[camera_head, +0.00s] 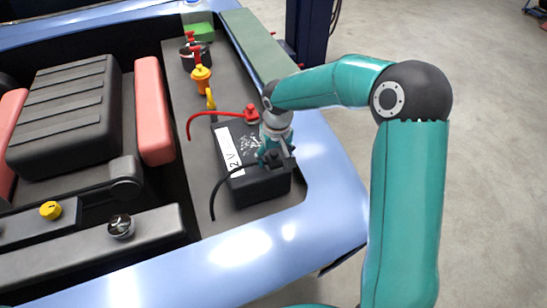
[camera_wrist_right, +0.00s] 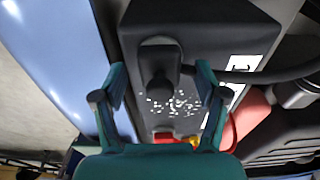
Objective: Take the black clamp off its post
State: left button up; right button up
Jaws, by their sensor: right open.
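The black clamp (camera_head: 287,163) sits on top of the black battery (camera_head: 262,187), at its near right end, with a black cable (camera_head: 222,187) running off to the left. In the right wrist view the clamp (camera_wrist_right: 158,62) stands between the two teal fingers of my right gripper (camera_wrist_right: 160,80). The fingers are apart, with a gap on each side of the clamp. In the head view my right gripper (camera_head: 272,153) is above the battery and partly hides the clamp. The post under the clamp is hidden. My left gripper is not in view.
A red clamp (camera_head: 252,113) with a red cable (camera_head: 205,115) is at the battery's far end. Yellow and red items (camera_head: 201,76) and a green box (camera_head: 200,32) stand farther back on the grey deck. A red-and-black seat (camera_head: 155,110) is left. The blue hull rim (camera_head: 325,180) borders the right.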

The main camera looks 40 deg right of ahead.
jog(key=shift+f, duration=0.1)
jog(key=shift+c, duration=0.3)
jog(key=c, duration=1.2)
